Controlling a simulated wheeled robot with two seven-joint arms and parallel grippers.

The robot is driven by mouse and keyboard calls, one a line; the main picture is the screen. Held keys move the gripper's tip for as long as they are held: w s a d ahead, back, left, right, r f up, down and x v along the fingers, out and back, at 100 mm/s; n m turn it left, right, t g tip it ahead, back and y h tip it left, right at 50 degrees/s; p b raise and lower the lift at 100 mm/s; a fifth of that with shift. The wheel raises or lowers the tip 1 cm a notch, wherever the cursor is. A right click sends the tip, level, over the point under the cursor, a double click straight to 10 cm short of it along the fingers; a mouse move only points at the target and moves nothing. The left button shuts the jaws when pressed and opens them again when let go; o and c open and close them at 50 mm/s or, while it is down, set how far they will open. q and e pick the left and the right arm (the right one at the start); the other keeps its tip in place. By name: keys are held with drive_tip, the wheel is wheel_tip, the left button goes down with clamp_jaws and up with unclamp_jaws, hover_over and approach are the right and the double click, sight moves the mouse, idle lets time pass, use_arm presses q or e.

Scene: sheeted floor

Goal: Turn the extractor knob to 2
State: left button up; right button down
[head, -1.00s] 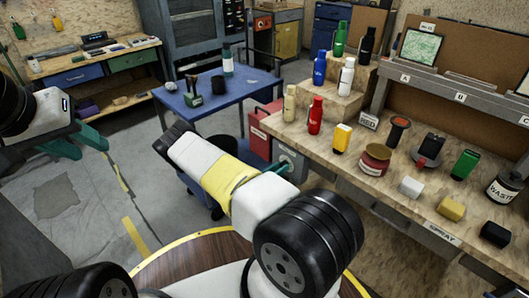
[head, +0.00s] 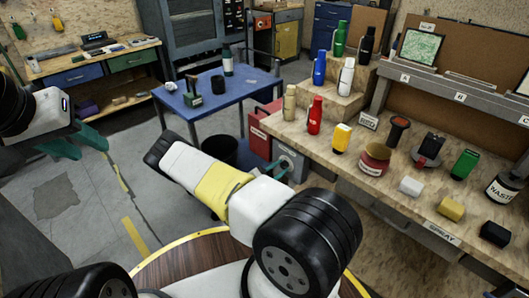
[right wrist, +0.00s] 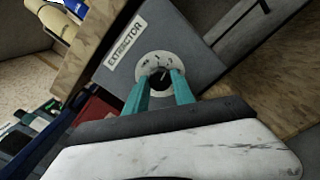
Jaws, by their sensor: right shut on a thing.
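The grey extractor box (right wrist: 165,40) with its "EXTRACTOR" label fills the upper middle of the right wrist view. In the head view the box (head: 291,156) is at the left end of the workbench. Its black knob (right wrist: 159,83) sits on a round pale dial (right wrist: 158,63) with number marks. My right gripper (right wrist: 160,82) has its teal fingers on both sides of the knob and is shut on it. The fingers and shade hide part of the dial, and I cannot tell which number the knob points to. My left gripper (head: 82,146) is open and empty at the left, away from the box.
The wooden workbench (head: 335,150) holds several bottles, jars and blocks. A red cabinet (head: 262,125) stands beside the extractor box. A blue table (head: 240,95) and a black bin (head: 219,150) stand behind my right arm.

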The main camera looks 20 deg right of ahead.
drive_tip(key=shift+m, duration=0.5)
drive_tip(key=shift+f, duration=0.1)
drive_tip(key=c, duration=1.1)
unclamp_jaws()
drive_tip(key=shift+o, duration=0.2)
drive_tip(key=shift+a, duration=0.1)
drive_tip(key=v, duration=0.7)
drive_tip(key=shift+s+a, duration=0.15)
drive_tip(key=shift+a, duration=0.15)
